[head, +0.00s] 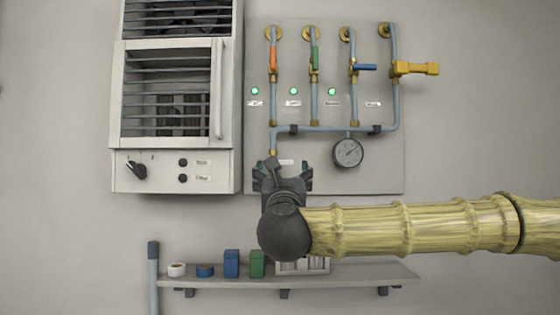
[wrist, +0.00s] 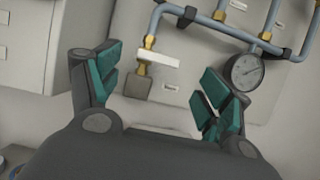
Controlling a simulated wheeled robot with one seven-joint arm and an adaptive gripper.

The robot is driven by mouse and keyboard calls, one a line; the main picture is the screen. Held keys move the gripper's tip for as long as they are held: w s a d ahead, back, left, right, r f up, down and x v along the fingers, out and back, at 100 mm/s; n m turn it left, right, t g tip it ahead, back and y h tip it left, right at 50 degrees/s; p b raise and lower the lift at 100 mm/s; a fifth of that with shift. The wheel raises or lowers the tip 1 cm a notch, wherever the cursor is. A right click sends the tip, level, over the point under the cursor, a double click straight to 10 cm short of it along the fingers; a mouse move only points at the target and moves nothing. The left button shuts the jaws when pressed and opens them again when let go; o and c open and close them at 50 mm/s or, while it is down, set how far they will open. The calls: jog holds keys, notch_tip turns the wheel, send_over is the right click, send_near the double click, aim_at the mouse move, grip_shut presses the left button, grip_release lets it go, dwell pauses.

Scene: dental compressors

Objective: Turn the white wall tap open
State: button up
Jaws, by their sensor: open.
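The white wall tap (wrist: 158,59) has a flat white lever pointing right, across its upright pipe, below a brass fitting. A square grey-brown block sits below it. In the head view only a small pale part of the tap (head: 287,162) shows above my gripper; the rest is hidden. My gripper (head: 284,172) is open and empty, in front of the lower part of the panel. In the wrist view the lever appears between the two green-padded fingers of my gripper (wrist: 160,70), toward their tips. I see no contact, and the remaining depth is unclear.
The panel (head: 385,165) also carries orange (head: 273,58), green (head: 315,57), blue (head: 364,67) and yellow (head: 417,68) taps, and a round gauge (head: 348,152). A louvred cabinet (head: 168,158) stands left. A shelf (head: 355,274) with small items lies below my arm.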

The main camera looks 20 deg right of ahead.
aim_at(281, 162)
jog(key=p+x, duration=0.2)
jog(key=x, duration=0.4)
jog(key=shift+w+r, duration=0.1)
jog(key=shift+w, duration=0.2)
jog(key=c, duration=1)
